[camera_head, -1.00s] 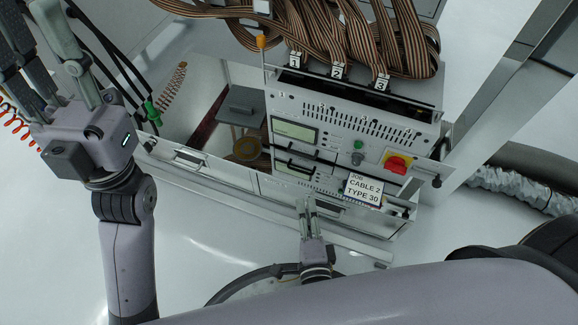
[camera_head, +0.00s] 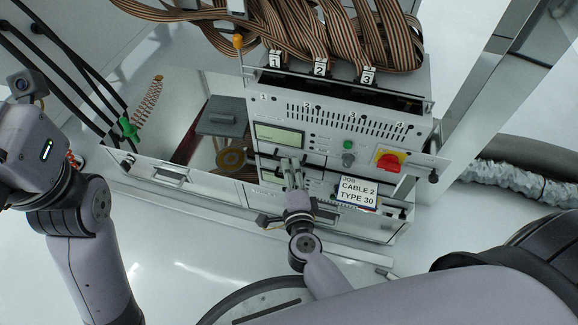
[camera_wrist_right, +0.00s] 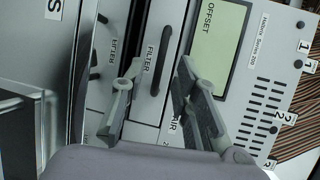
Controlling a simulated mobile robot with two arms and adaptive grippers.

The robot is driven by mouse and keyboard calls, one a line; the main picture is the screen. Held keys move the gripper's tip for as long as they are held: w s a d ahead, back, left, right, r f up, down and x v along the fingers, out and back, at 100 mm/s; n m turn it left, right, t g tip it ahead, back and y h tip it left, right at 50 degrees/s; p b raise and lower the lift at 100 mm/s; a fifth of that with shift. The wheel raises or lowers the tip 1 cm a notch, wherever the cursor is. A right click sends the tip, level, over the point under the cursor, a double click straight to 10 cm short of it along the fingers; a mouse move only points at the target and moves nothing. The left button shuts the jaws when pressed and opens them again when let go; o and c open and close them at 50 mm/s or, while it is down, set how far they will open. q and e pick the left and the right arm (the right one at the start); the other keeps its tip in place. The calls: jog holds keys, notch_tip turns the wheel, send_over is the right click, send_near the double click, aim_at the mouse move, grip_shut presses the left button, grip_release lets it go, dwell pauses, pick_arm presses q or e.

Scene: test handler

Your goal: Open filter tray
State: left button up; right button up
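The filter tray front (camera_wrist_right: 157,20), labelled FILTER, shows in the right wrist view, with a long dark bar-like handle (camera_wrist_right: 165,52) along it. The tray front looks flush in the machine (camera_head: 330,143). My right gripper (camera_head: 291,164) is at the panel below the display in the head view. In the right wrist view its fingers (camera_wrist_right: 160,70) are apart, one on each side of the handle; contact is not clear. My left gripper (camera_head: 28,150) is at the left edge of the head view, clear of the machine, with its fingers cut off by the frame.
A red switch on yellow (camera_head: 391,160) and a JOB label (camera_head: 357,191) are right of my right gripper. Striped ribbon cables (camera_head: 300,30) hang above. An open bay (camera_head: 200,150) lies to the left, and a grey hose (camera_head: 520,180) on the right.

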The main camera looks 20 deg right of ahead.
jog(key=shift+x, duration=1.55)
grip_shut()
